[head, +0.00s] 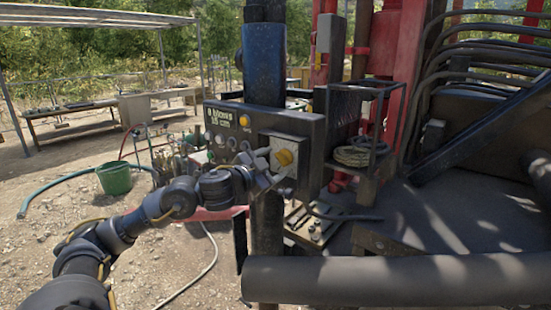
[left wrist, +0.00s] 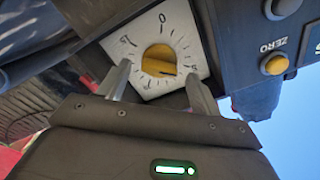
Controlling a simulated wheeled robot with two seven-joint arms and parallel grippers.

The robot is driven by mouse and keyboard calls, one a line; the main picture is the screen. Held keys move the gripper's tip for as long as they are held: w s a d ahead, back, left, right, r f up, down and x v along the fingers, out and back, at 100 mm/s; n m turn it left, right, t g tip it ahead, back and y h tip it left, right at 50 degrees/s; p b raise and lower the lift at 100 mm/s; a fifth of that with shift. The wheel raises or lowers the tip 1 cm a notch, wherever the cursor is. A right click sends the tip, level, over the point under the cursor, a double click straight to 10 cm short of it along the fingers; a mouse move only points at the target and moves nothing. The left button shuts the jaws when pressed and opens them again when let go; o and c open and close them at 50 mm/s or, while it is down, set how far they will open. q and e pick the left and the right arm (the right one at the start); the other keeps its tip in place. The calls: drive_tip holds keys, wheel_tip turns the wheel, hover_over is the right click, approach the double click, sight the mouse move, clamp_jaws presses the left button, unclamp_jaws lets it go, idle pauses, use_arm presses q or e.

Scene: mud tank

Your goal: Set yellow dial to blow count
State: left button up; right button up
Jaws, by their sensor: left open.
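The yellow dial (head: 284,158) is a round knob on a pale square plate on the dark control panel (head: 310,140). A label on the panel (head: 220,117) gives a number of blows per 15 cm; its digit is too small to read surely. My left gripper (head: 272,165) is at the dial, open. In the left wrist view the dial (left wrist: 159,60) lies between the two open fingertips (left wrist: 158,72), with a gap on each side. Its plate (left wrist: 180,28) bears a ring of marks, including a 0; a short dark mark shows on the dial's lower edge. My right gripper is out of view.
A yellow button (left wrist: 275,65) marked ZERO sits on the panel beside the dial. A wire cage with coiled rope (head: 352,153) stands right of the panel. A tray of small parts (head: 312,225) lies below. A green bucket (head: 114,178) stands on gravel at left.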

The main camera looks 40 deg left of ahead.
use_arm(q)
drive_tip(key=shift+w, duration=0.5)
drive_tip(key=c, duration=1)
drive_tip(key=shift+o, duration=0.2)
drive_tip(key=m+b, duration=0.4)
drive_tip(key=m, duration=0.7)
drive_tip(key=shift+b, duration=0.4)
drive_tip(key=shift+m, duration=0.4)
